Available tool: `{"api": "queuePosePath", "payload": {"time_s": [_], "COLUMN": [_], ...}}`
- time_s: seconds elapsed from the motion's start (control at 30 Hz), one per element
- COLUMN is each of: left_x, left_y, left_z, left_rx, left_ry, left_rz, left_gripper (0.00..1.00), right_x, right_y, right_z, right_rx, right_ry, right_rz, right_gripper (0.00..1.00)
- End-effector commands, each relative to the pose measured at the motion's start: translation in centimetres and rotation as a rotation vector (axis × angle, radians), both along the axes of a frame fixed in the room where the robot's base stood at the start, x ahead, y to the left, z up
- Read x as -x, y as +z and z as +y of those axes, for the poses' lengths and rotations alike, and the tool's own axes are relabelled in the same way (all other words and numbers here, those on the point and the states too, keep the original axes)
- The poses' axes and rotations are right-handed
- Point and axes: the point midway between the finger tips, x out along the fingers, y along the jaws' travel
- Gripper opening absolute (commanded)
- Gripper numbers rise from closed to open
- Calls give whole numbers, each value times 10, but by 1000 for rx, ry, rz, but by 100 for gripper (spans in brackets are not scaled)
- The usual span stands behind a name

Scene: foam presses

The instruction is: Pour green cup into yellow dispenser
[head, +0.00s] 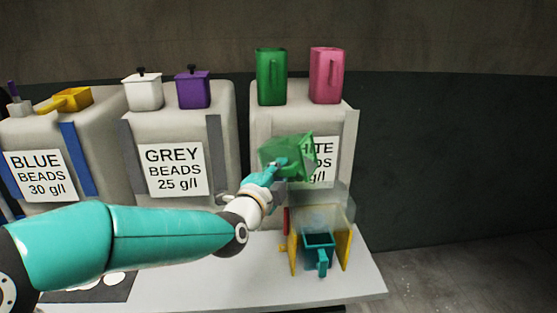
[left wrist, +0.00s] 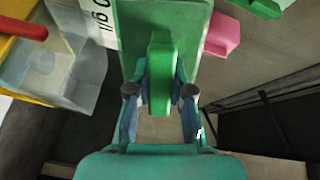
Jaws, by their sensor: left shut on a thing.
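My left gripper (head: 274,171) is shut on the handle of a green cup (head: 295,153). In the left wrist view the cup's flat side (left wrist: 194,25) and handle (left wrist: 161,70) sit between the fingers (left wrist: 160,95). The cup is tilted and held in the air above the yellow dispenser. The dispenser has yellow side panels (head: 344,247) and a clear hopper (head: 325,207); the hopper also shows at the left of the left wrist view (left wrist: 55,65). The cup's inside is hard to see. My right gripper is not in view.
A teal cup (head: 319,240) stands in the dispenser, under the hopper. A second green cup (head: 271,77) and a pink cup (head: 326,75) stand on the white-beads container behind. Grey-beads (head: 172,170) and blue-beads (head: 38,176) containers stand left. The table's front right (head: 362,287) is clear.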

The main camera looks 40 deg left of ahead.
Motion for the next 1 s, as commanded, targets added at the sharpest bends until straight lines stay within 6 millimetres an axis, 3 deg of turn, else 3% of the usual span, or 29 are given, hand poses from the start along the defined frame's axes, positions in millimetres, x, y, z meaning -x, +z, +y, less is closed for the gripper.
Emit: {"api": "queuePosePath", "payload": {"time_s": [0.4, 1.0], "left_x": [-5, -11], "left_y": [-8, 1], "left_z": [-14, -28], "left_rx": [-342, -620], "left_ry": [-2, -2], "left_rz": [136, 244], "left_gripper": [0, 0], "right_x": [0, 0], "right_y": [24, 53], "right_z": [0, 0], "right_rx": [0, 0], "right_ry": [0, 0], "right_rz": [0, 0], "right_gripper": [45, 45]}}
